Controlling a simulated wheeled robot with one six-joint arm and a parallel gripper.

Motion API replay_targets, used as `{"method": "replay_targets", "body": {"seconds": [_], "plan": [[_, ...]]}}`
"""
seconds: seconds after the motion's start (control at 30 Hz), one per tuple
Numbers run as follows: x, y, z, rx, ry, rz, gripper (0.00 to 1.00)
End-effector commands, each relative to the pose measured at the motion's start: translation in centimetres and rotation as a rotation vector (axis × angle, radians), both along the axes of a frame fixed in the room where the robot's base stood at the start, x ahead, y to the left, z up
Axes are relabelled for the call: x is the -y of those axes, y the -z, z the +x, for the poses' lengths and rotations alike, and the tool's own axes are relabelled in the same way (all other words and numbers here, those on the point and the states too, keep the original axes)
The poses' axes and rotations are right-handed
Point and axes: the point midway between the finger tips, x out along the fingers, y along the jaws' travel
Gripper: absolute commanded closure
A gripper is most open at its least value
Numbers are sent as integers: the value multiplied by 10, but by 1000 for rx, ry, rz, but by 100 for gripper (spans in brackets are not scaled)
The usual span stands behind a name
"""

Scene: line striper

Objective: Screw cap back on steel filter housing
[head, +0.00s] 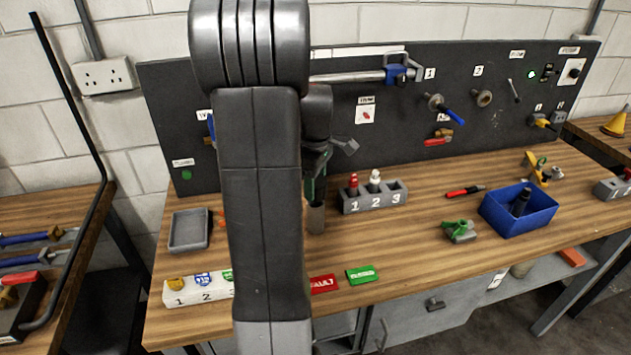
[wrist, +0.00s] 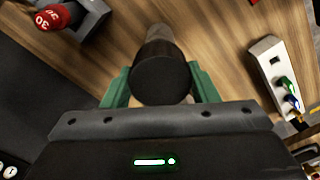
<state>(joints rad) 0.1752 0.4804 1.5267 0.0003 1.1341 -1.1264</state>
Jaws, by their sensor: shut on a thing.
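My gripper (head: 316,188) is partly hidden behind my own arm in the head view. In the wrist view my gripper (wrist: 160,84) has its green fingers shut on a round black cap (wrist: 161,80), one on each side. The steel filter housing (head: 316,218) stands upright on the bench directly below my gripper. In the wrist view the housing (wrist: 160,37) shows just beyond the cap, roughly in line with it. The cap covers the housing's top there, so I cannot tell whether they touch or whether any thread is engaged.
A grey numbered block (head: 375,199) holding a red and a white cartridge stands close to the right. A grey tray (head: 189,230) is left. A white numbered rack (head: 197,296) and a green card (head: 362,275) lie in front. A blue bin (head: 518,211) stands further right.

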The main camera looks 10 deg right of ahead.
Motion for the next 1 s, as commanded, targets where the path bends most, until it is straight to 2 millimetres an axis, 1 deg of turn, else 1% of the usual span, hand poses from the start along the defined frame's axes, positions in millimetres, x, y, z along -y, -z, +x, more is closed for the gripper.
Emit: {"method": "replay_targets", "body": {"seconds": [0.3,0.77,1.0], "plan": [[0,10,0,0,0,0,68],[0,10,0,0,0,0,68],[0,15,0,-1,0,1,68]]}}
